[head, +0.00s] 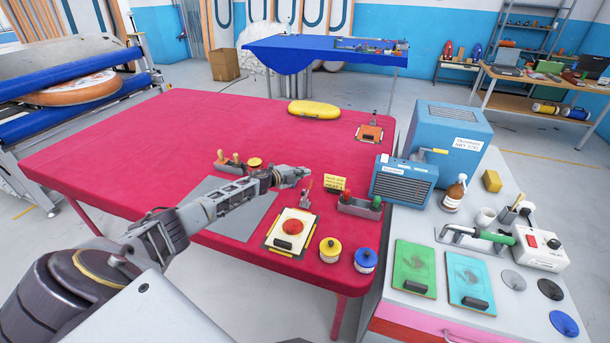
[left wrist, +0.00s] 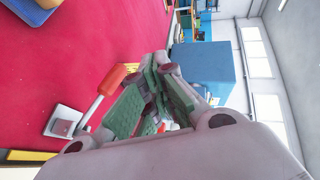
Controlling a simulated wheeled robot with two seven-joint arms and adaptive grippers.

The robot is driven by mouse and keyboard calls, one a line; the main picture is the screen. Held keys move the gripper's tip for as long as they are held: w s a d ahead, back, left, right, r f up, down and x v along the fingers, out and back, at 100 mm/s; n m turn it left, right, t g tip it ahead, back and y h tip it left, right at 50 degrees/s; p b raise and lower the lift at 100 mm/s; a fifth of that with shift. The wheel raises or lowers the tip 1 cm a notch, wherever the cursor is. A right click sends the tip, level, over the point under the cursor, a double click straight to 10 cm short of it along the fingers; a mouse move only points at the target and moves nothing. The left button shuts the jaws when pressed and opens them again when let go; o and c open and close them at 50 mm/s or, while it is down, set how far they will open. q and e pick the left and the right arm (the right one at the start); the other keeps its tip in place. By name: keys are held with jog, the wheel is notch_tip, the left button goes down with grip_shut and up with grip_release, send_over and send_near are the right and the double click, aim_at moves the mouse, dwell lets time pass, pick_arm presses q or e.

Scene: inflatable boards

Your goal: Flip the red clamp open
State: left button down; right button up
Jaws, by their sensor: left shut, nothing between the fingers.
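The red clamp (head: 308,186) stands on the red table, just behind the white board with a red disc (head: 291,229). Its red handle points up and its metal base sits on the table. In the left wrist view the clamp's orange-red handle (left wrist: 112,79) shows left of the fingers, tilted in the picture. My left gripper (head: 303,173) is shut and empty, close beside the top of the handle. I cannot tell whether they touch. In the left wrist view its green-padded fingers (left wrist: 155,100) are together. My right gripper is not in view.
Yellow (head: 330,251) and blue (head: 366,260) lidded pots stand in front. A blue heater box (head: 404,182) stands further right. The table's back left is clear.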

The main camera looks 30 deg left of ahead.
pick_arm(q)
jog(key=s+a+r, duration=0.3)
jog(key=r, duration=0.4)
jog(key=shift+s, duration=0.25)
dwell(0.3)
jog(key=shift+a, duration=0.15)
jog(key=shift+s, duration=0.1)
dwell(0.5)
